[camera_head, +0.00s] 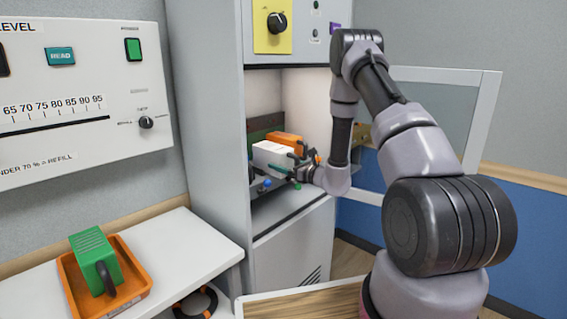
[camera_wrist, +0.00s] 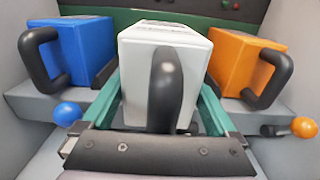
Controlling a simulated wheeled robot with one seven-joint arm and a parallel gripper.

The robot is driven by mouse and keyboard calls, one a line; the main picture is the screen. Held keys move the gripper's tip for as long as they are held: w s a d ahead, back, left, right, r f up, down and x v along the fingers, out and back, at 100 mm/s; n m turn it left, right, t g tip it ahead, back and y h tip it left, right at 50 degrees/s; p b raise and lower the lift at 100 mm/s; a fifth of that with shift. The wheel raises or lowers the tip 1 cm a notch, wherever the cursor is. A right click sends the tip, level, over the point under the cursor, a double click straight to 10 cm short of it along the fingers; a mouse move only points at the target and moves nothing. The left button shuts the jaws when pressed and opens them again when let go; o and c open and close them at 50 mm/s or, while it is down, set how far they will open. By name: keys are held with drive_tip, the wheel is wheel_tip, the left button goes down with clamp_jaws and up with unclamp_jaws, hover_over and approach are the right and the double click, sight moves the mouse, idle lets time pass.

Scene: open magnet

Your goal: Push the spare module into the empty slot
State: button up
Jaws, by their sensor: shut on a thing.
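A white module (camera_wrist: 140,75) with a black handle (camera_wrist: 165,90) fills the middle of the wrist view. My gripper (camera_wrist: 160,88) has its green fingers along both sides of it and is shut on it. In the head view the white module (camera_head: 270,155) is inside the cabinet bay, with my gripper (camera_head: 291,172) in front of it. It lies between a blue module (camera_wrist: 82,50) on the left and an orange module (camera_wrist: 238,62) on the right. The slot under and behind the white module is hidden, so how deep it sits cannot be told.
A blue knob (camera_wrist: 67,113) and an orange knob (camera_wrist: 304,127) stick out in front of the neighbouring modules. A green module (camera_head: 95,255) lies in an orange tray (camera_head: 137,292) on the white shelf (camera_head: 190,250). The cabinet door (camera_head: 488,110) stands open at the right.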

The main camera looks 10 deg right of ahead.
drive_tip(key=o, duration=1.6)
drive_tip(key=shift+c, duration=0.2)
drive_tip(key=shift+s, duration=0.1)
